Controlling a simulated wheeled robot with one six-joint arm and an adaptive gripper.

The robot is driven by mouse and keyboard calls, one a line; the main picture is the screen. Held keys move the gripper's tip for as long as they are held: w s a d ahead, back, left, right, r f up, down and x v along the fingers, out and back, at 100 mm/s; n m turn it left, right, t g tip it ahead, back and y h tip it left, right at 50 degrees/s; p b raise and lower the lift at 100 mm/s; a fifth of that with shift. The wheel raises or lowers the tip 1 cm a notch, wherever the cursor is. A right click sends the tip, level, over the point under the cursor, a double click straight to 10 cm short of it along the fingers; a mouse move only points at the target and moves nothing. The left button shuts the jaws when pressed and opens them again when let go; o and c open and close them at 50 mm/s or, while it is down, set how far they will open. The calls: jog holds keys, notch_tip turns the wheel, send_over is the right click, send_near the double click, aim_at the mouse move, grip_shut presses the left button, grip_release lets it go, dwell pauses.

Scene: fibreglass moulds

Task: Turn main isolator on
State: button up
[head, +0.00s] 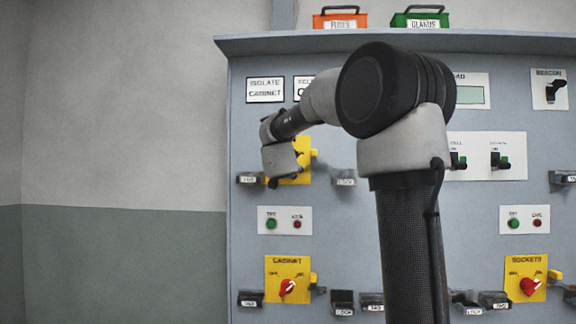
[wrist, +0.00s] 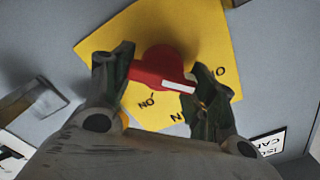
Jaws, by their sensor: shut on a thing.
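A red rotary knob (wrist: 165,62) with a white pointer bar stands on a yellow plate (wrist: 208,35) in the wrist view. My gripper (wrist: 160,82) is shut on this knob, one dark finger on either side of it. The white bar points toward the right finger; I cannot tell which marking it lines up with. Printed letters on the plate are partly covered by the fingers. In the head view, the yellow plate (head: 304,147) is at the panel's upper left, mostly hidden behind my wrist, and its knob and title are hidden.
Below are a cabinet isolator (head: 288,285) and a sockets isolator (head: 528,285) with red knobs. Padlocks and tags (head: 343,180) hang nearby. An indicator plate (head: 284,221) has green and red lamps. Orange (head: 340,20) and green (head: 419,20) boxes sit on top.

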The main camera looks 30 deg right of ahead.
jog(key=m, duration=0.4)
jog(key=shift+d+f+m, duration=0.1)
jog(key=shift+f+m, duration=0.05)
jog(key=shift+m, duration=0.25)
jog(key=m, duration=0.4)
jog(key=shift+f+m, duration=0.2)
jog(key=shift+m, duration=0.1)
jog(key=m, duration=0.4)
jog(key=shift+f+m, duration=0.15)
jog(key=shift+m, duration=0.15)
jog(key=shift+f+m, duration=0.1)
jog(key=shift+m, duration=1.9)
jog(key=o, duration=1)
